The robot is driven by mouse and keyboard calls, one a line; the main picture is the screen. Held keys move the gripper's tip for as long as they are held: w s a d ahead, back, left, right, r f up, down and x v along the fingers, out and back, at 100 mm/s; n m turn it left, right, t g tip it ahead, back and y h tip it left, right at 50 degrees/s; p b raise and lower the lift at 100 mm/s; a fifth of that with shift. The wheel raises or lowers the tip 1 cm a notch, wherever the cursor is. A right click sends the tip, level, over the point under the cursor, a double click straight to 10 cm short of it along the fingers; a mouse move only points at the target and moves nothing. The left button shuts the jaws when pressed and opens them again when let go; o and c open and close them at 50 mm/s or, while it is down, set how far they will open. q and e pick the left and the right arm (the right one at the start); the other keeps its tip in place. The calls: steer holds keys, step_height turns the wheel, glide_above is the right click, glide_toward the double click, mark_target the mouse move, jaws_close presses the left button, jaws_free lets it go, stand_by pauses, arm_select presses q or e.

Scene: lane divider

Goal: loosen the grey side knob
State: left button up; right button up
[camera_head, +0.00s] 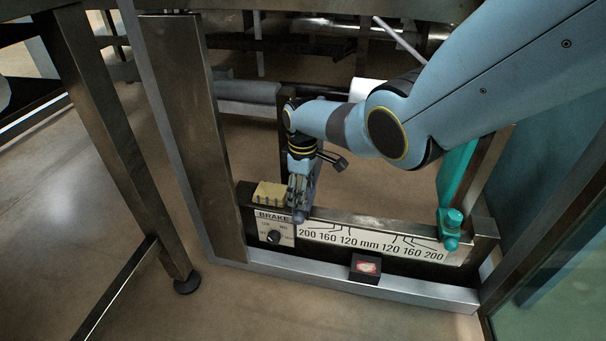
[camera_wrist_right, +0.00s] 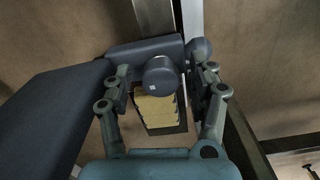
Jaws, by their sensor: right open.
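My right gripper (camera_head: 299,205) reaches down at the left end of the lane divider's front bar (camera_head: 375,225), beside the brake panel. In the right wrist view its two fingers (camera_wrist_right: 163,95) are spread apart. A dark grey round knob (camera_wrist_right: 160,76) shows between them, with a finger on each side and gaps visible. I cannot tell its depth relative to the fingertips. A second rounded grey end (camera_wrist_right: 201,48) shows near the right finger. In the head view the gripper mostly hides the grey knob. My left gripper is in neither view.
A yellow ribbed block (camera_head: 269,194) sits left of my gripper; it also shows in the wrist view (camera_wrist_right: 158,112). The brake panel has a black dial (camera_head: 274,237). A teal knob (camera_head: 450,228) is at the bar's right end. A red-buttoned box (camera_head: 366,266) is below. Metal posts stand left.

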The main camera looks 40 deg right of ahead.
step_height(320, 180, up, 11)
steer(key=shift+r, duration=0.15)
stand_by(0.7)
